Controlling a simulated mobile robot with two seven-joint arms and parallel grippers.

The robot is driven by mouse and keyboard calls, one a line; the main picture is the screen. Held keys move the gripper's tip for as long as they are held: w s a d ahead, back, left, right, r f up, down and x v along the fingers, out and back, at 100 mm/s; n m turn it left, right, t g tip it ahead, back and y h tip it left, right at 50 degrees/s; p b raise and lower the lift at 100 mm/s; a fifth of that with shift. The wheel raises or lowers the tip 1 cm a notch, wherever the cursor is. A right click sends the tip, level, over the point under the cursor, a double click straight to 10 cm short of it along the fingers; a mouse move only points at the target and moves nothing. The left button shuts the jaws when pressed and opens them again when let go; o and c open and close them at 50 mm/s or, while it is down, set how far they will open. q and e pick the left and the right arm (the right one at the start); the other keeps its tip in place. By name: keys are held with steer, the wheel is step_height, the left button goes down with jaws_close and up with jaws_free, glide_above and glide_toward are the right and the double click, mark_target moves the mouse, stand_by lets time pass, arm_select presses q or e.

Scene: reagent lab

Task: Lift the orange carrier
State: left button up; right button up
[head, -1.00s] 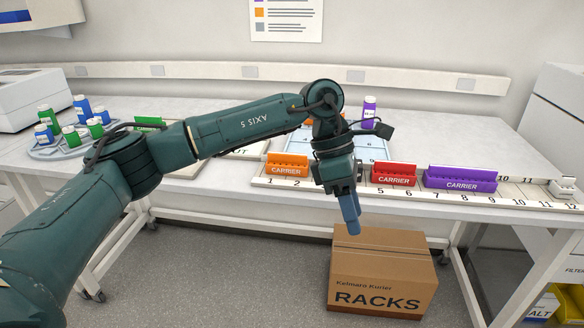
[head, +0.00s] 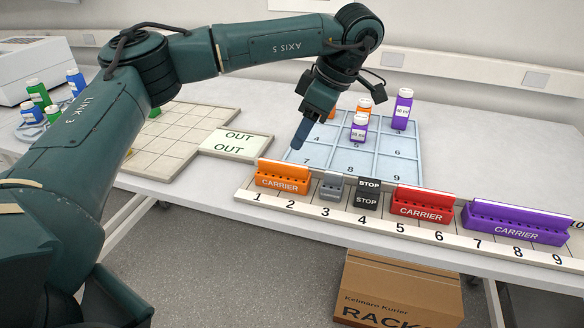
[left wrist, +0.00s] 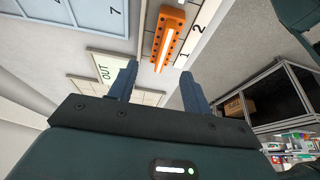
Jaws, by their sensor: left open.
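The orange carrier (head: 282,180) sits at the left end of the numbered rail, behind the numbers 1 and 2. My left gripper (head: 299,140) is above the table, over the near left part of the blue numbered tray, behind and above the carrier and apart from it. In the left wrist view the orange carrier (left wrist: 169,38) lies beyond the open fingers (left wrist: 158,84), with nothing between them. My right gripper is not in view.
On the rail (head: 300,207), a grey block (head: 332,186), a dark STOP block (head: 368,194), a red carrier (head: 422,205) and a purple carrier (head: 515,222) stand right of the orange one. Bottles, including a tall purple one (head: 402,112), stand on the blue tray (head: 345,163).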

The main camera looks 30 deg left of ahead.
mark_target(285, 164)
arm_select(q)
steer(key=x, duration=0.6)
steer(key=shift+s+a+f, duration=0.15)
steer(key=shift+s+f, duration=0.1)
steer(key=shift+f, duration=0.1)
steer(key=p+x, duration=0.1)
steer(key=x, duration=0.3)
steer(key=shift+s+a+f, duration=0.2)
steer(key=shift+a+f, duration=0.1)
steer(key=shift+f, duration=0.3)
steer(key=shift+f, duration=0.15)
steer(key=shift+c, duration=0.3)
steer(key=c, duration=0.7)
